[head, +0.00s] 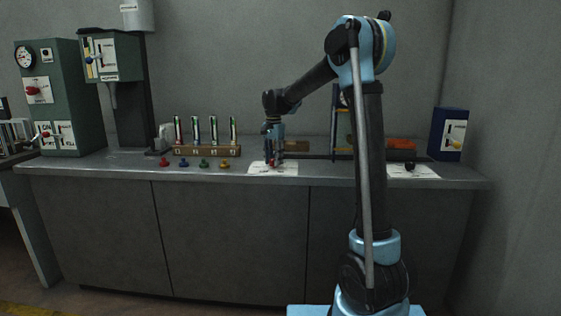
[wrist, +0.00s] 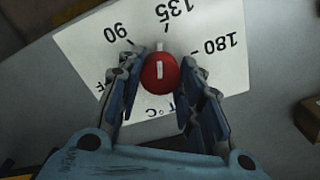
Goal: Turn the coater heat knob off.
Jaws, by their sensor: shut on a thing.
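The red knob (wrist: 160,73) sits on a white dial card (wrist: 85,45) marked 90, 135, 180 and °C, with an F partly showing at the left. The white line on the knob points roughly towards 135. My gripper (wrist: 158,82) has a finger on each side of the knob and is shut on it. In the head view my gripper (head: 273,148) reaches straight down to the card (head: 288,170) on the bench, and the fingers mostly hide the knob.
A small rack (head: 205,151) of upright tubes stands left of my gripper, with several small coloured knobs (head: 203,163) in front. At the right are a black knob (head: 409,167) on another card and a blue box (head: 449,135). Green equipment (head: 60,95) stands at the far left.

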